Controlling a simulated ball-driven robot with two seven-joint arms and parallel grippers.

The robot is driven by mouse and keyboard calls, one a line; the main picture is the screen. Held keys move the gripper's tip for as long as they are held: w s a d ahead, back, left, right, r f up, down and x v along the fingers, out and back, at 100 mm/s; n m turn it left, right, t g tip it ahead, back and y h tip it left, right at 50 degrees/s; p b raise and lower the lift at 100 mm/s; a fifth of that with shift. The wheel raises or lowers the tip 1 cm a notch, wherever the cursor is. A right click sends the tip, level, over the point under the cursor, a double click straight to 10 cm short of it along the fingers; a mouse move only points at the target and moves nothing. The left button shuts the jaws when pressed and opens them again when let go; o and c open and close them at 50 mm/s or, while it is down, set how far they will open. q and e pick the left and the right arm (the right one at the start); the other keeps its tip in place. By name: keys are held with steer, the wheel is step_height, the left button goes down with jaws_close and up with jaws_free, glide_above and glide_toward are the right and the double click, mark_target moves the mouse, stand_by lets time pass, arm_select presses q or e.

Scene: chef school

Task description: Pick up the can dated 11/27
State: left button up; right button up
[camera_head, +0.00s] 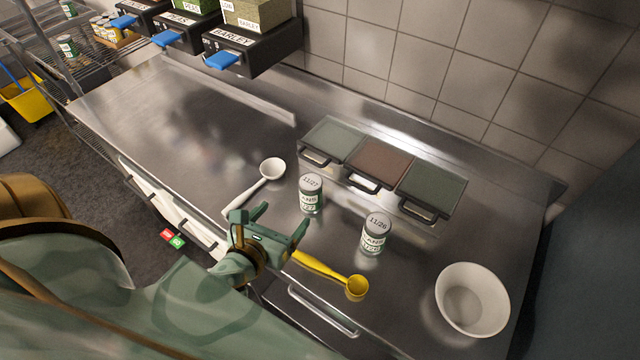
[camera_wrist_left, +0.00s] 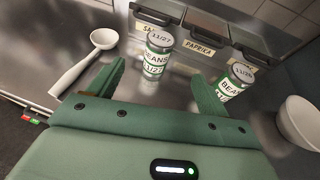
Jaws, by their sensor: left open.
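The can dated 11/27 (camera_head: 311,196) stands upright on the steel counter, with a white and green label reading BEANS. It also shows in the left wrist view (camera_wrist_left: 156,56), beyond and between the two fingers. The can dated 11/26 (camera_head: 375,236) stands to its right, and in the left wrist view (camera_wrist_left: 233,82) it is just beyond the right-hand finger. My left gripper (camera_head: 272,212) is open and empty, on the near side of the 11/27 can and apart from it. My right gripper is not in view.
A white ladle (camera_head: 270,170) lies left of the 11/27 can, and a yellow spoon (camera_head: 330,273) lies in front. Lidded spice boxes (camera_head: 382,165) stand behind the cans. A white bowl (camera_head: 472,299) is at right. Dispensers (camera_head: 250,50) hang above. The counter's left part is clear.

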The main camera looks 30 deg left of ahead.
mark_target(305, 190)
arm_select(q)
steer(key=b+x, duration=0.1)
steer(key=x, duration=1.4)
steer(key=shift+w+d+f, duration=0.1)
steer(key=shift+w+f, duration=0.05)
steer(key=shift+w, duration=0.1)
steer(key=shift+s, duration=0.1)
steer(key=c, duration=1.3)
